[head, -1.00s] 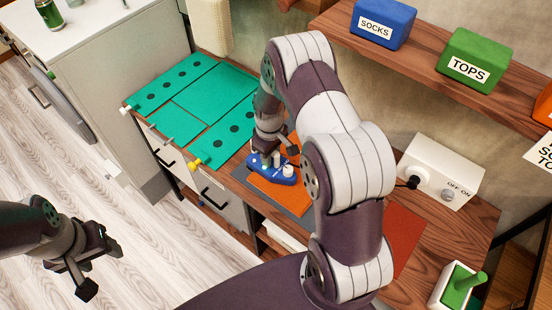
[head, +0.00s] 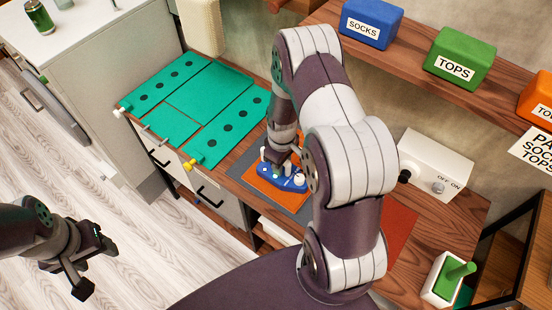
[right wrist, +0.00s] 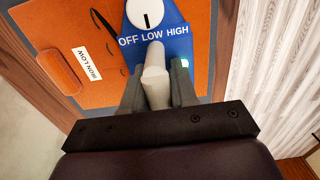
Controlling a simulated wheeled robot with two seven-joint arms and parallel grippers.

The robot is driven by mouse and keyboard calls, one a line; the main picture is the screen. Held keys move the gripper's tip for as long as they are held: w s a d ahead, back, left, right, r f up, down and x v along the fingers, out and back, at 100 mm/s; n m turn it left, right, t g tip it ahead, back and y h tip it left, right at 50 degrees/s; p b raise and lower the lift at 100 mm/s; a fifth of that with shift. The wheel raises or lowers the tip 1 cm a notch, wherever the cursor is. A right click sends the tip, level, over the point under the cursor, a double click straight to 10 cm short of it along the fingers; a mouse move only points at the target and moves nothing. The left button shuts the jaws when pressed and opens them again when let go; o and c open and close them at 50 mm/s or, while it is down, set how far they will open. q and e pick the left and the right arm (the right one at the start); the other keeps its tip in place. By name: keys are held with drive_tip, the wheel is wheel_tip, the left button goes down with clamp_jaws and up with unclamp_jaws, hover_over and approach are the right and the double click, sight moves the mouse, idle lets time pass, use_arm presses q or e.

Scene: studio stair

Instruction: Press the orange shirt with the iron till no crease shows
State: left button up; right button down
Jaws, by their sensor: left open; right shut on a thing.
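The blue iron (head: 286,181) stands flat on the orange shirt (head: 262,187), which lies on a grey mat (head: 238,167). My right gripper (right wrist: 155,78) is shut on the iron's pale handle (right wrist: 154,88). In the right wrist view the dial (right wrist: 147,12) has its black mark towards LOW, and a small pale green light (right wrist: 184,63) shows on the iron. The shirt (right wrist: 50,30) carries an IRON LOW tag (right wrist: 87,63). A darker rounded patch (right wrist: 58,72) shows near its edge; I cannot tell if it is a crease. My left gripper (head: 96,266) is open and empty above the floor.
A green folding board (head: 205,105) lies left of the mat. A switch box (head: 436,166) marked OFF ON and a green-handled tool in a white holder (head: 452,280) stand to the right. A shelf above holds SOCKS (head: 371,22) and TOPS (head: 461,58) blocks.

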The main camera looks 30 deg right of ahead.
sight(292, 177)
drive_tip(key=shift+s+d+r+p, duration=0.1)
drive_tip(key=shift+s+d+p, duration=0.25)
drive_tip(key=shift+s, duration=0.5)
drive_tip(key=shift+s+d+r+p, duration=0.1)
drive_tip(key=shift+s+d+p, duration=0.2)
drive_tip(key=shift+s, duration=0.55)
drive_tip(key=shift+s+d+f, duration=0.1)
drive_tip(key=shift+s, duration=0.05)
wheel_tip(292, 177, up, 5)
drive_tip(key=p, duration=0.4)
